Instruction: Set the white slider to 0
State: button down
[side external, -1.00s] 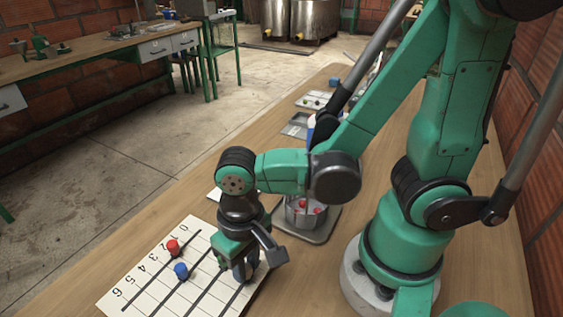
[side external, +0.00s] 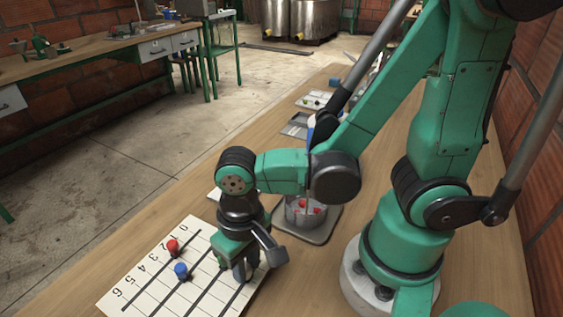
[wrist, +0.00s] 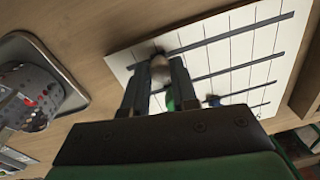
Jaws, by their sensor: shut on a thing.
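The white numbered slider board (side external: 137,293) lies on the wooden table, with dark slots and digits along one long side. My gripper (side external: 243,270) is down at its right part, and the wrist view shows it too (wrist: 159,78). Its fingers are shut on the white slider (wrist: 160,66), which sits in the outermost slot near the board edge facing the metal container, the 0 end. The fingers hide part of it, so its exact mark cannot be read. The red slider (side external: 173,246) and blue slider (side external: 181,270) stand to the left. A green slider (wrist: 170,104) shows partly behind a finger.
A metal container with red pieces (side external: 304,212) stands on a grey tray (side external: 322,234) just behind my gripper. Smaller trays (side external: 296,126) and a blue block (side external: 334,82) are farther back. Bare table lies left of the board's far edge.

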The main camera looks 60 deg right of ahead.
jog(key=shift+d, duration=1.45)
jog(key=c, duration=0.7)
grip_release()
jog(key=shift+o, duration=0.2)
jog(key=shift+d+r, duration=0.1)
jog(key=shift+r, duration=2.7)
